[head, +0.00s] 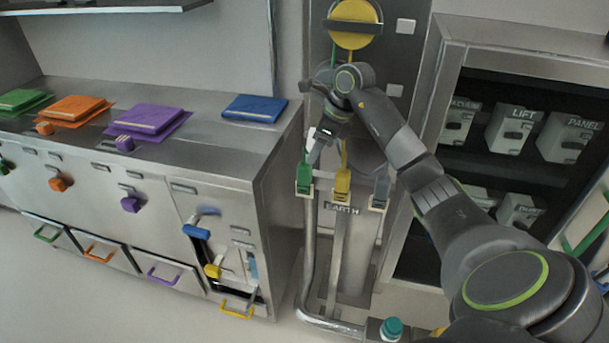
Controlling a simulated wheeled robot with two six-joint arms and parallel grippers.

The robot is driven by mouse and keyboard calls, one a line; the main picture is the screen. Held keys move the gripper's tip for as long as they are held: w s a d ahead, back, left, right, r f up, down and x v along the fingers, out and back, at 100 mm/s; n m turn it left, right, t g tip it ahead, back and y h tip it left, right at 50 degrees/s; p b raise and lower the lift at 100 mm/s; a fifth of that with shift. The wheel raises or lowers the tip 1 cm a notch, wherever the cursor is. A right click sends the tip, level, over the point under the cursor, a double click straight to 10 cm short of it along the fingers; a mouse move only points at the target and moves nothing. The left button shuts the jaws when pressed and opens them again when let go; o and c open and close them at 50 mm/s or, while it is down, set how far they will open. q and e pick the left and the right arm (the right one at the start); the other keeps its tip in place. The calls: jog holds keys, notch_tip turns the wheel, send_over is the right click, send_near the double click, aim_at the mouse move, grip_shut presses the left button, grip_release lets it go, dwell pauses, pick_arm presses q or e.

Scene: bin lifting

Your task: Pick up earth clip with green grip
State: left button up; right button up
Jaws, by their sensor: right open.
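The earth clip with the green grip (304,178) hangs at the left end of the rack labelled EARTH (342,209). A clip with a yellow grip (342,183) hangs in the middle and one with a grey-blue grip (380,190) at the right end. My right gripper (313,152) is open, pointing down just above the green grip. I cannot tell whether its fingers touch the clip. My left gripper is out of view.
A steel cabinet (215,165) with coloured folders on top and coloured knobs stands at the left. A shelf unit (450,40) with boxes marked LIFT and PANEL stands at the right. A teal-capped item (391,328) is at the bottom.

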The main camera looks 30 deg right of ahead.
aim_at(302, 176)
jog(key=x, duration=0.5)
jog(key=shift+a+f+p, duration=0.1)
jog(key=shift+f+p, duration=0.1)
jog(key=shift+p, duration=0.15)
jog(key=p+x, duration=0.1)
jog(key=x, duration=0.3)
jog(key=shift+w+f, duration=0.1)
jog(key=shift+f, duration=0.3)
jog(key=shift+w+f+p, duration=0.1)
jog(key=shift+f+p, duration=0.2)
jog(key=shift+f, duration=0.1)
grip_shut()
